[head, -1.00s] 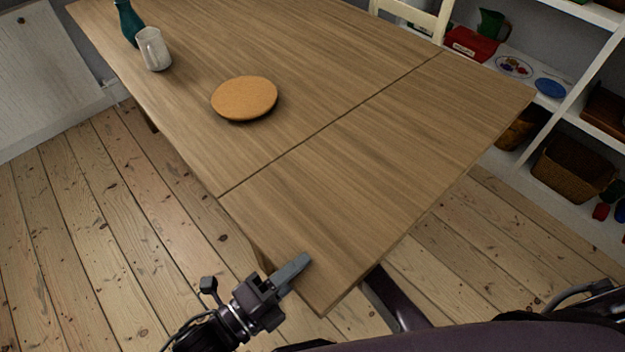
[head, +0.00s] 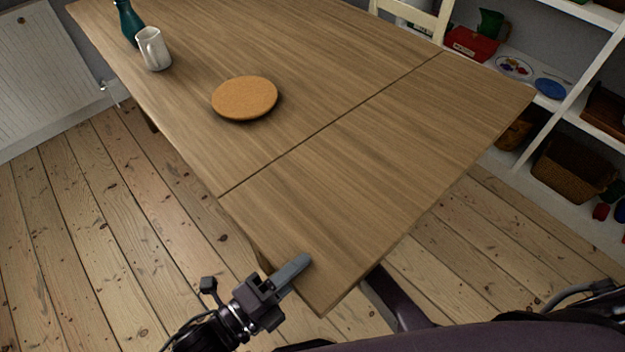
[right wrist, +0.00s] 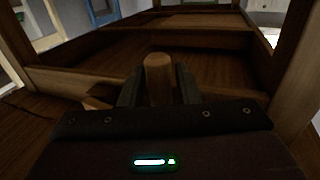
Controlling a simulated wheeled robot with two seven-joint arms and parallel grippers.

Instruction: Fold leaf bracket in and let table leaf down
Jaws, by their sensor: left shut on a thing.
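The wooden table leaf (head: 400,165) is up, level with the table top (head: 320,60), with a thin seam between them. In the right wrist view, under the table, my right gripper (right wrist: 159,88) has a finger on each side of a round wooden peg (right wrist: 158,72). I cannot tell whether the fingers press on it. The leaf bracket cannot be made out clearly among the dark wooden parts there.
A round cork mat (head: 245,98), a white jug (head: 155,48) and a teal bottle (head: 128,22) stand on the table top beyond the seam. The leaf is bare. Shelves (head: 560,110) stand at the right, a chair (head: 415,18) behind. Floorboards are clear at left.

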